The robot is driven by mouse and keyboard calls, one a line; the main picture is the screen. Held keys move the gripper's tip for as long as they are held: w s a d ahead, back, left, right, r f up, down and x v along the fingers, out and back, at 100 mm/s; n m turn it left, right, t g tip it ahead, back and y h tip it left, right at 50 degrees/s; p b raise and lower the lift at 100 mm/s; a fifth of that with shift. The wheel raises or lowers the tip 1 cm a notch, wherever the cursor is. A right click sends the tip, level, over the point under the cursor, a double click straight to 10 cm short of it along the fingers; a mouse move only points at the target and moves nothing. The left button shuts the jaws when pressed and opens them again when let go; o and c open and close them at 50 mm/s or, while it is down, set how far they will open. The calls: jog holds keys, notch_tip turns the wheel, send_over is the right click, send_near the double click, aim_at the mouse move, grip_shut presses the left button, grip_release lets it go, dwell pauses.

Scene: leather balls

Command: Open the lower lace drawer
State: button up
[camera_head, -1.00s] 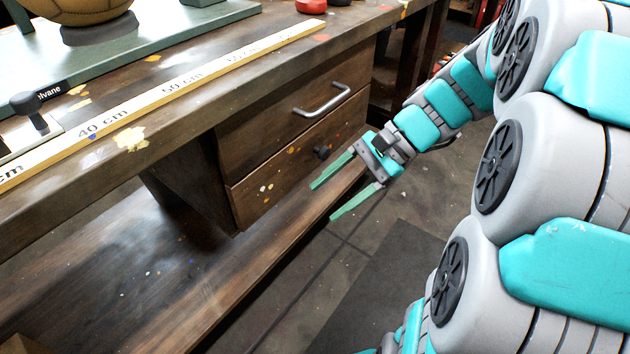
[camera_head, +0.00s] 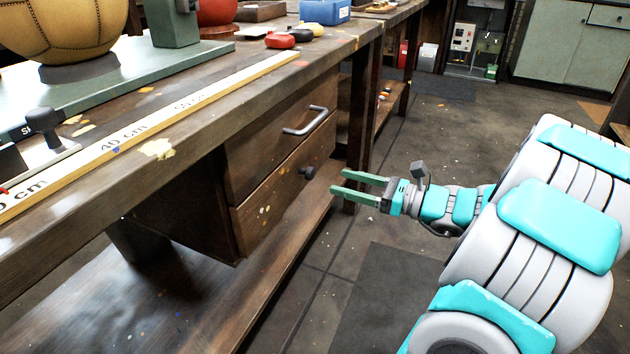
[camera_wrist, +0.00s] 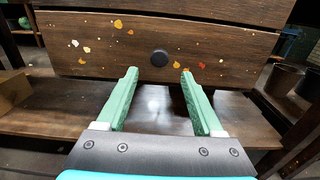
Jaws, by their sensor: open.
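The lower lace drawer (camera_head: 284,206) is dark wood with paint flecks and is shut flush under the bench. Its round dark knob (camera_head: 307,172) shows on the front. In the wrist view the lower drawer front (camera_wrist: 110,48) spans the top, and the knob (camera_wrist: 160,58) stands beyond the fingertips, roughly midway between them. My gripper (camera_head: 338,182) is open and empty, to the right of the knob and apart from it, fingers pointing at the drawer. Its two green fingers also show in the wrist view (camera_wrist: 159,75).
The upper drawer (camera_head: 275,135) with a grey bar handle (camera_head: 306,121) sits just above and is shut. The bench top (camera_head: 200,125) overhangs the drawers. A low wooden shelf (camera_head: 215,305) runs below. Open floor (camera_head: 450,130) lies to the right.

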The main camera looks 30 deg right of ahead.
aim_at(313, 174)
jog(key=x, duration=0.6)
jog(key=shift+w+a, duration=0.2)
jog(key=shift+w, duration=0.05)
grip_shut()
dwell(0.3)
dwell(0.9)
